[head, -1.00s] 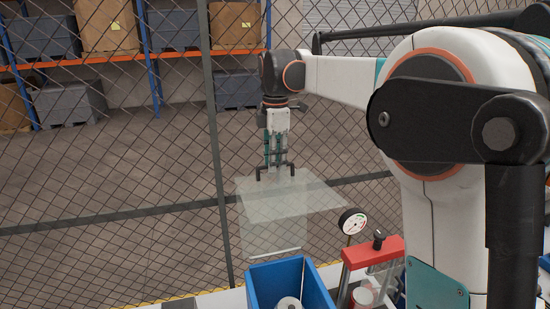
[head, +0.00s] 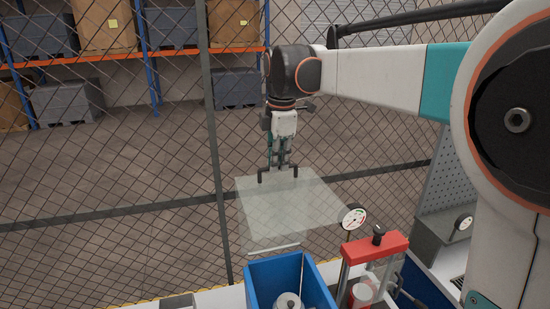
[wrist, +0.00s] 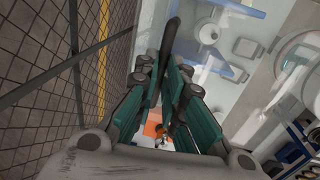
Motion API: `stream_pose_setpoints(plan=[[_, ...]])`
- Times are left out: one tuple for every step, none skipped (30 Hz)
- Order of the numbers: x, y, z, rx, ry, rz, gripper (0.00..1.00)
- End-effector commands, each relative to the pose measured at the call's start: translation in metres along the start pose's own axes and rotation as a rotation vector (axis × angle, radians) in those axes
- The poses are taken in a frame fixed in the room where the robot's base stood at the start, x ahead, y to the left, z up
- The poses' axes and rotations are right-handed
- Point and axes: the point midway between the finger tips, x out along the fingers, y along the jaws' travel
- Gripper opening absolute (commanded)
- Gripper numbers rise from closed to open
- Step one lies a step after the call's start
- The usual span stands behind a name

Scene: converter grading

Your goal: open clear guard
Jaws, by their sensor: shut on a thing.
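The clear guard (head: 290,212) is a transparent, faintly whitish panel in the middle of the head view, tilted, in front of the mesh fence. A small black handle (head: 264,177) stands at its far edge. My gripper (head: 278,167) points down and is shut on this handle. In the wrist view my gripper's teal fingers (wrist: 172,45) come close together around a dark bar, and the see-through guard covers part of the scene to the right. The exact grip on the handle is partly hidden by the fingers.
A blue bin (head: 262,287) holding a metal part stands in front of the guard. Right of it are a round gauge (head: 352,219) and a red-topped frame (head: 376,248) with a black knob. A mesh fence (head: 130,190) runs behind. A grey bench (head: 440,238) is at right.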

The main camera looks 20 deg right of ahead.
Motion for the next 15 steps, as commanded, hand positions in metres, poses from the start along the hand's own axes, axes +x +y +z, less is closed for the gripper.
stream_pose_setpoints(plan=[[0.001, -0.008, 0.000, 0.000, 0.000, 0.015, 0.00], [0.001, -0.011, 0.000, 0.000, 0.000, 0.025, 0.00], [0.000, -0.016, 0.000, 0.000, 0.000, 0.037, 0.00], [0.000, -0.019, 0.000, 0.000, 0.000, 0.046, 0.00], [0.000, -0.023, 0.000, 0.000, 0.000, 0.056, 0.00], [0.001, -0.028, 0.000, 0.000, 0.000, 0.067, 0.00], [0.001, -0.032, 0.000, 0.000, 0.000, 0.076, 0.00], [0.001, -0.036, 0.000, 0.000, 0.000, 0.084, 0.00], [0.002, -0.042, 0.000, 0.000, 0.000, 0.092, 0.00], [0.002, -0.047, 0.000, 0.000, 0.000, 0.097, 0.00], [0.002, -0.052, 0.000, 0.000, 0.000, 0.100, 0.00], [0.003, -0.058, 0.000, 0.000, 0.000, 0.103, 0.00], [0.003, -0.062, 0.000, 0.000, 0.000, 0.104, 0.00], [0.004, -0.067, 0.000, 0.000, 0.000, 0.104, 0.00], [0.004, -0.071, 0.000, 0.000, 0.000, 0.104, 0.00]])
